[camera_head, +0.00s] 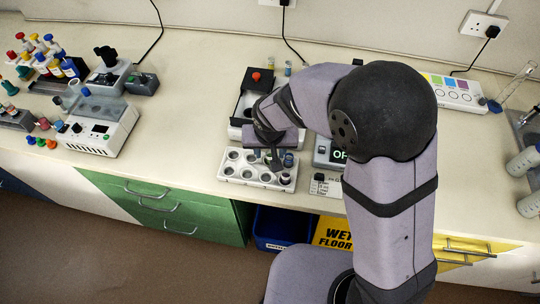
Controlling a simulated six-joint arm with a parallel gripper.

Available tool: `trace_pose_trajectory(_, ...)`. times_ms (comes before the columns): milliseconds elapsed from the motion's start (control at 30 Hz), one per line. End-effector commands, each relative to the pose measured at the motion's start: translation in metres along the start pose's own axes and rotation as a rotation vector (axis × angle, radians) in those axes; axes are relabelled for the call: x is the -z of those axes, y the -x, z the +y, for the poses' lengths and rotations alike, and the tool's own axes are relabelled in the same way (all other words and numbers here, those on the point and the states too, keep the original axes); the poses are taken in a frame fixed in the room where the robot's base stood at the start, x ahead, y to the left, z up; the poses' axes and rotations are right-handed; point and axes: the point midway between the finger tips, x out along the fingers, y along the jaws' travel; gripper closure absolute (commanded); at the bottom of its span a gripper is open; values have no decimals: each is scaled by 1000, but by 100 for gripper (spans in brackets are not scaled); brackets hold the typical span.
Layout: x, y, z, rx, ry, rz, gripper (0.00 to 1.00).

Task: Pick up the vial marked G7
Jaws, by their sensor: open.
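My gripper (273,165) points down over the right part of a white vial rack (238,179) near the front edge of the bench. The rack has round wells, several of them looking dark and empty. A vial with a blue-grey top (289,160) stands at the rack's back right, just right of my gripper. A small pale round top (285,178) shows at the rack's front right. No G7 marking is readable at this size, so I cannot tell which vial bears it. My gripper is open; its fingers are small and partly hidden by my wrist.
A black-and-white device with a red button (256,76) stands behind the rack. A display box (322,153) is close on the right, partly behind my arm. A white instrument (101,128) and colourful bottles (70,66) stand at left. The bench between them and the rack is clear.

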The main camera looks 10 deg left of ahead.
Motion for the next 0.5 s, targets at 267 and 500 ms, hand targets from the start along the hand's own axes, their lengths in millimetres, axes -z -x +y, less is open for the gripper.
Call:
trace_pose_trajectory(267,0,-5,0,1,0,2,59)
trace_pose_trajectory(500,0,-5,0,1,0,1,97)
